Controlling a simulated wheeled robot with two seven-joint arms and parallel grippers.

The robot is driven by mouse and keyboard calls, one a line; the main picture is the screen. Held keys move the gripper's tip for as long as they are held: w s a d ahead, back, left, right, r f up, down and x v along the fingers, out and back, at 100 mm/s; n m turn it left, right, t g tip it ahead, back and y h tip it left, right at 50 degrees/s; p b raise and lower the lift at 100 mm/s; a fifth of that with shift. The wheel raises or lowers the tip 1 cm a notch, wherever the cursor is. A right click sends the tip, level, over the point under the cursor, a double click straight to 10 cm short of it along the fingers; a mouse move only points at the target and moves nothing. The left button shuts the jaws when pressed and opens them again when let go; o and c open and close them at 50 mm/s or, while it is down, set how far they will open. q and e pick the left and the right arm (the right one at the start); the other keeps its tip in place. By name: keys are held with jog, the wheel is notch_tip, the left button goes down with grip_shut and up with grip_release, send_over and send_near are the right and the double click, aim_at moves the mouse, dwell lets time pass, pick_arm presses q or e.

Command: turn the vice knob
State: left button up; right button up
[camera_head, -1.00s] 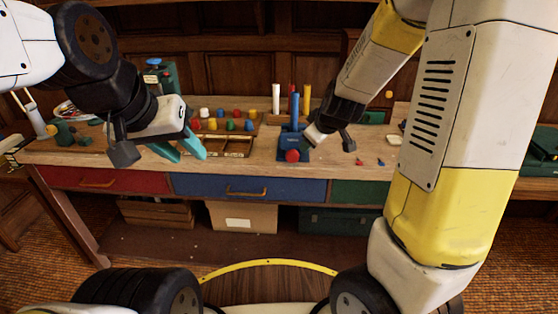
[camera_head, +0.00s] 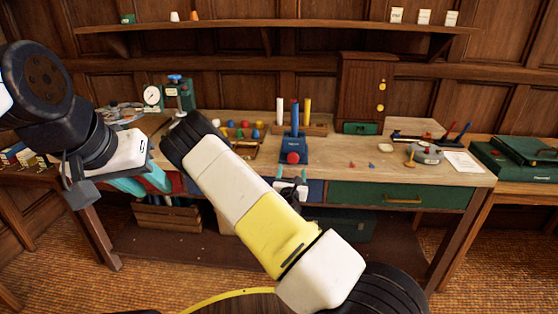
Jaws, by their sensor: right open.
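A blue vice-like device (camera_head: 294,143) stands near the front edge of the bench, with an upright blue post. A round red knob (camera_head: 293,158) is on its front face. My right gripper (camera_head: 291,186) is open, below and in front of the red knob, before the drawer fronts and apart from the knob. It is small and partly hidden by my own arm. My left gripper (camera_head: 144,184), with teal fingers, is open and empty at the left, in front of the bench, far from the knob.
The wooden bench top (camera_head: 345,178) is mostly clear right of the device. Coloured pegs (camera_head: 243,127) stand to its left and a rack with upright rods (camera_head: 313,128) behind it. A green press (camera_head: 179,98) and grey round item (camera_head: 425,152) also stand there.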

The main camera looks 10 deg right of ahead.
aim_at(293, 161)
jog(key=x, duration=0.7)
jog(key=shift+w, duration=0.4)
jog(key=c, duration=1.4)
